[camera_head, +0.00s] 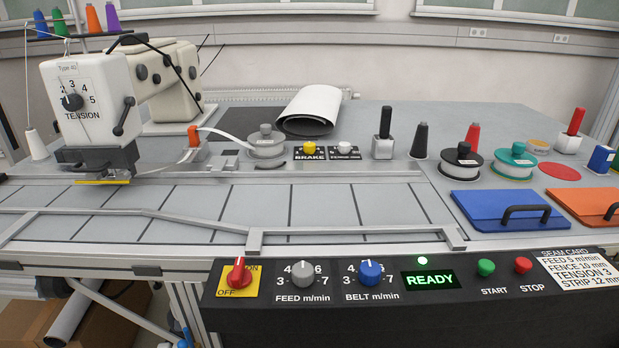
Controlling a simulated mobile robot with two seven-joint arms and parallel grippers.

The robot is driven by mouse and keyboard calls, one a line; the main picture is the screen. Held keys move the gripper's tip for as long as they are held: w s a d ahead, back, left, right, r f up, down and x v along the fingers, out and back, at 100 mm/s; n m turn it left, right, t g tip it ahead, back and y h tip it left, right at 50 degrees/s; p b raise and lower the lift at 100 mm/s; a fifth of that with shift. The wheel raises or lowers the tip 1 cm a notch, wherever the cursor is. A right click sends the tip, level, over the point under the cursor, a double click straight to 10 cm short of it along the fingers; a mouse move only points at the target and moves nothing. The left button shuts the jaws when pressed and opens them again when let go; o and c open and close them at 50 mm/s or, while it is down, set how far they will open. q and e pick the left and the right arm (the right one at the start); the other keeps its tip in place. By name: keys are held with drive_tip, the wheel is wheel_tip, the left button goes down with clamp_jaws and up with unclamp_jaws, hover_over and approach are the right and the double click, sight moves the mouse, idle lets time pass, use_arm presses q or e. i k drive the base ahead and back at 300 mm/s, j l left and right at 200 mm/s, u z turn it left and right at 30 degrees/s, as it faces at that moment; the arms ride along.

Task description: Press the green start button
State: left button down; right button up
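The green start button (486,267) is a round knob on the black control panel (400,320), above the label START. The red stop button (523,265) is just to its right, above STOP. The green display (430,280) to its left reads READY, with a lit green lamp (422,261) above it. Neither of my grippers shows in the head view. Nothing covers or touches the start button.
The panel also has a red switch (238,275), a grey feed knob (302,268) and a blue belt knob (370,272). A seam card (580,270) sits at its right. Behind are blue (485,207) and orange (583,203) lids. Space before the panel looks clear.

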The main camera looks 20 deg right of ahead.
sight(486, 267)
drive_tip(key=z, duration=1.2)
